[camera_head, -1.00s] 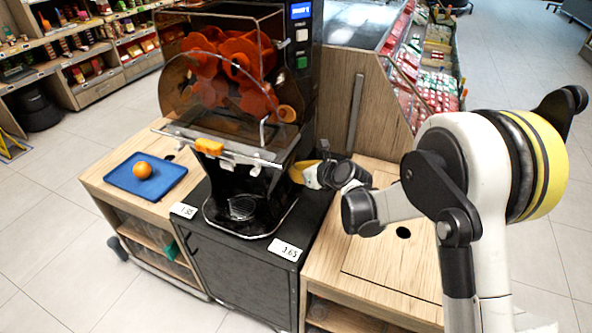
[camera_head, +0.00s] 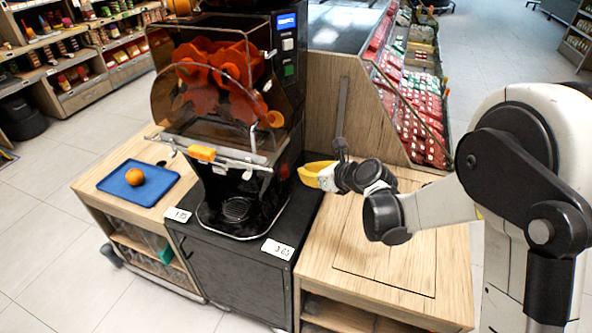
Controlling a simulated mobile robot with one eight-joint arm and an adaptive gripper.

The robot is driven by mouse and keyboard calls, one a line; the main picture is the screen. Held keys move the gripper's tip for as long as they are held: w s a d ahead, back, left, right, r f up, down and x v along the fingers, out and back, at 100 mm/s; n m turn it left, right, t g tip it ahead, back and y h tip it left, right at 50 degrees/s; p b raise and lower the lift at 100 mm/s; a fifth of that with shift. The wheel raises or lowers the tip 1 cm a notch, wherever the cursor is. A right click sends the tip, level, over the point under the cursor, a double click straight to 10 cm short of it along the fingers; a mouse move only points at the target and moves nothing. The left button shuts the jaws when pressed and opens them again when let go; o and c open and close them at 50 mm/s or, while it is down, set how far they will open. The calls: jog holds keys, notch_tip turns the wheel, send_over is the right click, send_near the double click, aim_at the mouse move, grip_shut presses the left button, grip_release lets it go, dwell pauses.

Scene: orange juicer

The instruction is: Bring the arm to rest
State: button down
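My gripper (camera_head: 314,174), with yellow fingers, is to the right of the orange juicer (camera_head: 240,175), in front of the wooden panel and above the back of the right wooden counter. It is seen from the side and small, so I cannot tell whether its fingers are apart. I see nothing held in it. My white and black arm reaches in from the right edge over the right counter (camera_head: 400,270). The juicer has a clear cover over orange-red rotating parts, an orange tap and a black base.
A blue tray (camera_head: 112,187) with one orange (camera_head: 135,177) lies on the left wooden counter (camera_head: 150,208). Another orange (camera_head: 180,6) shows above the juicer. A wooden panel (camera_head: 370,110) stands behind the right counter, with a packed shelf beyond. The right counter's top is clear.

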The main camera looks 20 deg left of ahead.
jog(key=shift+r+v, duration=0.25)
jog(key=shift+v, duration=0.95)
jog(key=s+d+r+n+h, duration=0.2)
jog(key=s+d+r+n, duration=0.3)
jog(key=d, duration=0.3)
jog(key=s+d+r+n+h, duration=0.2)
jog(key=s+d+r+n, duration=0.15)
jog(key=d+n, duration=0.35)
jog(key=s+d+n+h, duration=0.6)
jog(key=s+d+n, duration=0.7)
jog(key=s+d, duration=0.5)
jog(key=shift+r, duration=0.4)
jog(key=shift+d, duration=0.1)
